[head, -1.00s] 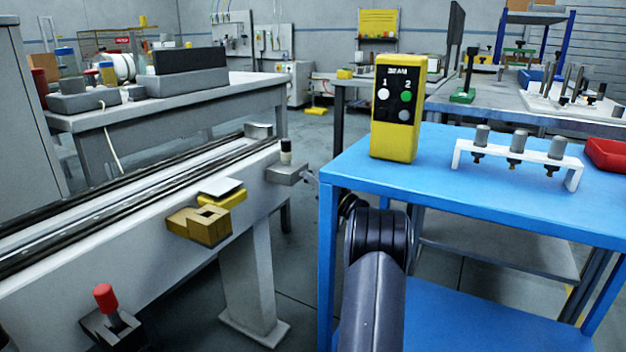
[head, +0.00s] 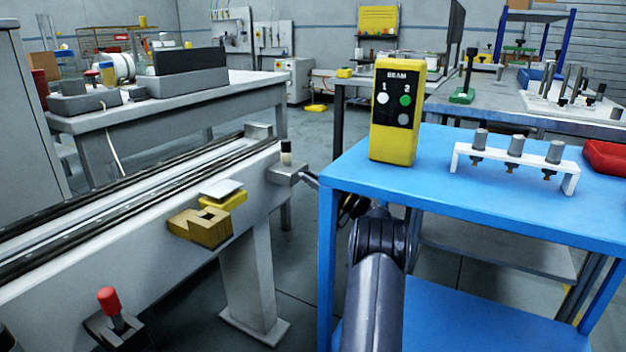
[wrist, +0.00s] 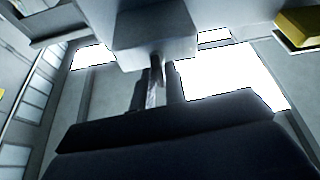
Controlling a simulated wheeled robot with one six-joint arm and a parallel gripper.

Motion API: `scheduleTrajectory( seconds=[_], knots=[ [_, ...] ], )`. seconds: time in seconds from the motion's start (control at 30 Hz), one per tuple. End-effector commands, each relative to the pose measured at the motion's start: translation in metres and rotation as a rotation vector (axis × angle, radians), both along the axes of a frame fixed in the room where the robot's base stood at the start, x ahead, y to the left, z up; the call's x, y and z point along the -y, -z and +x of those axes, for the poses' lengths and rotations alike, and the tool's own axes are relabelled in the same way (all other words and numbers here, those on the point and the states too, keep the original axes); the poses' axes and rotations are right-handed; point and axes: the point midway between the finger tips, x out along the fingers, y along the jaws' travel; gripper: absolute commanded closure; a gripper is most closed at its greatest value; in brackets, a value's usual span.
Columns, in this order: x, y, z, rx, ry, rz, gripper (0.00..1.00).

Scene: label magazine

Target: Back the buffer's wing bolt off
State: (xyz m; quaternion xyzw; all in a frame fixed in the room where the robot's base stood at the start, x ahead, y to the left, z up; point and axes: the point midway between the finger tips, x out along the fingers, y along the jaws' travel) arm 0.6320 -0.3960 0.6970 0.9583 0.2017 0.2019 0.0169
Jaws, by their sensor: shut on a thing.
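The wrist view shows a pale block (wrist: 155,38) from close by. A short metal bolt shank (wrist: 156,68) comes out of it towards me. My gripper (wrist: 155,95) is shut on the wing bolt, its fingers on both sides of the shank. The bolt's wings are hard to make out.
The blue table (head: 450,205) stands right beside my arm and carries a yellow BEAM box (head: 395,140) and a white rack (head: 572,183). A yellow bracket (head: 200,228) and a red knob (head: 108,300) stick out along the conveyor (head: 60,300).

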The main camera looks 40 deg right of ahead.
Motion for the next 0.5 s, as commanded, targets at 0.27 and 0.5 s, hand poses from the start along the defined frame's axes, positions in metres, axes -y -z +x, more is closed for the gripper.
scheduleTrajectory(
  seconds=[0.27,0.5],
  knots=[
    [0.0,-0.0007,0.0001,0.0,0.0,0.002,0.79],
    [-0.0001,-0.0004,0.0,-0.001,0.0,0.003,0.69]
  ],
)
